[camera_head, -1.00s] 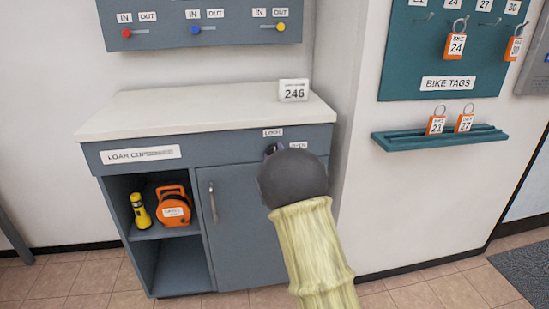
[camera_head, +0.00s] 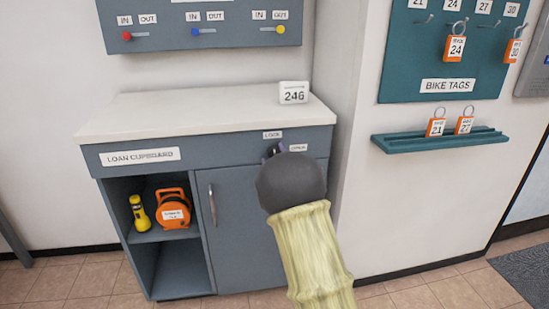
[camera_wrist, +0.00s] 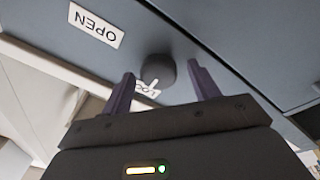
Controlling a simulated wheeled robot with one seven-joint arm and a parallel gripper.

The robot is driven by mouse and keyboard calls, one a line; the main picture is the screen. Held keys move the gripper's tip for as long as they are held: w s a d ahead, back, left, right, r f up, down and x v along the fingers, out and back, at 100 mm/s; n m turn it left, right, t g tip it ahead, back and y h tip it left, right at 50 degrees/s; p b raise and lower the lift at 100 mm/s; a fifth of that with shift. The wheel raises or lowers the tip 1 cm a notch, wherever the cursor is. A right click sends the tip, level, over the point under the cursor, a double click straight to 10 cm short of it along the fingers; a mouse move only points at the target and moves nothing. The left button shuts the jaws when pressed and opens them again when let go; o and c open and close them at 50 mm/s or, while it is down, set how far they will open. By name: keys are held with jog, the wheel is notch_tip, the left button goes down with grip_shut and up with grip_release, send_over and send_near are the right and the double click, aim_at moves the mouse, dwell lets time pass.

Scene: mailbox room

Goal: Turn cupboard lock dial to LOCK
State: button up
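The loan cupboard (camera_head: 240,232) has a LOCK label (camera_head: 272,135) and an OPEN label (camera_head: 298,148) at the right of its top panel. The dark round dial (camera_wrist: 158,70) shows in the wrist view, with a white pointer mark at its lower edge by the partly hidden LOCK label (camera_wrist: 143,92). The OPEN label (camera_wrist: 97,25) appears upside down up and left of the dial. My gripper (camera_wrist: 162,74) is open, with one purple finger on each side of the dial and visible gaps to it.
A 246 sign (camera_head: 293,92) stands on the white countertop (camera_head: 200,112). A yellow flashlight (camera_head: 140,212) and an orange case (camera_head: 173,208) sit on the open shelf. The cupboard door handle (camera_head: 212,205) is left of my arm. A teal tag ledge (camera_head: 440,140) is at right.

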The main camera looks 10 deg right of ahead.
jog(key=s+f+p, duration=0.1)
jog(key=s+f, duration=0.1)
jog(key=s, duration=1.5)
jog(key=shift+f+p, duration=0.2)
jog(key=shift+p, duration=0.1)
jog(key=shift+s, duration=0.1)
